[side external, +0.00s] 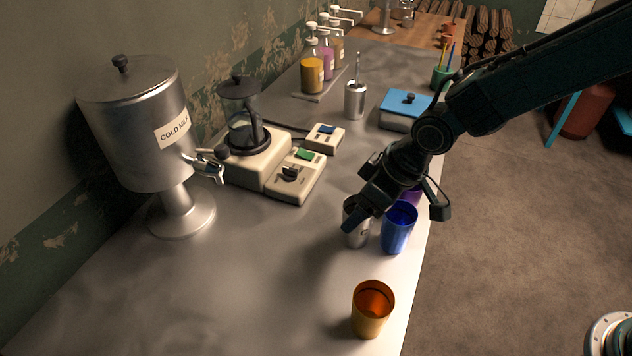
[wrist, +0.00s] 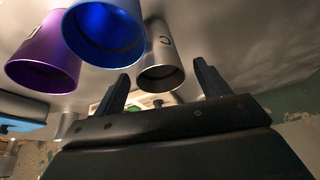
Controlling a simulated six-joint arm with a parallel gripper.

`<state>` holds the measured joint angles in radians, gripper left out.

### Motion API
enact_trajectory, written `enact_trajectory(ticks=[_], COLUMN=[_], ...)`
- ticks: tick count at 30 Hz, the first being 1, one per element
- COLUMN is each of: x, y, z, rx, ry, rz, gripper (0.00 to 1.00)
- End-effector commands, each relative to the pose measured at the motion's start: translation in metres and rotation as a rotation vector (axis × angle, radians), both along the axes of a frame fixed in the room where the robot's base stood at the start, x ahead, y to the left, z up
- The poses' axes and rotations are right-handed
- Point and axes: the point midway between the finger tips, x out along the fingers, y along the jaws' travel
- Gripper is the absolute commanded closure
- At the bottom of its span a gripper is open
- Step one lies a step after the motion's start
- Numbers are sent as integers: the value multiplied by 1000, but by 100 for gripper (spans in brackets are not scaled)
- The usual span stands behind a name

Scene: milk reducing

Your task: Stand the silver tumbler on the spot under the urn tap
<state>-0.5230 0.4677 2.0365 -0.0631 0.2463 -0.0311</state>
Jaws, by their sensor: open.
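The silver tumbler (side external: 356,230) stands upright on the metal counter, left of the blue tumbler and partly hidden by my gripper in the side view. My gripper (side external: 362,212) is at the silver tumbler, pointing down toward it. In the wrist view my open gripper (wrist: 163,85) has one finger on each side of the silver tumbler (wrist: 160,62); whether a finger touches it I cannot tell. The steel urn (side external: 135,125), labelled COLD MILK, stands at the left on a pedestal. Its tap (side external: 207,166) points right, above bare counter.
The blue tumbler (side external: 398,230) stands close beside the silver one, with a purple tumbler (wrist: 45,58) behind it. An orange tumbler (side external: 372,308) stands near the front edge. A blender (side external: 250,150) sits right of the urn. The counter (side external: 260,265) between urn and tumblers is clear.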

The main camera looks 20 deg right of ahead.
Motion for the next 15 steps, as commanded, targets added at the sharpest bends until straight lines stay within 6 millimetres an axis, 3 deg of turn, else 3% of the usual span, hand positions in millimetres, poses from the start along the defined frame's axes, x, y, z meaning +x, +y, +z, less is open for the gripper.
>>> enact_trajectory(ticks=[15], x=[-20], y=[-16], z=[63], rx=[1], ry=[-2], rz=[0], gripper=[25])
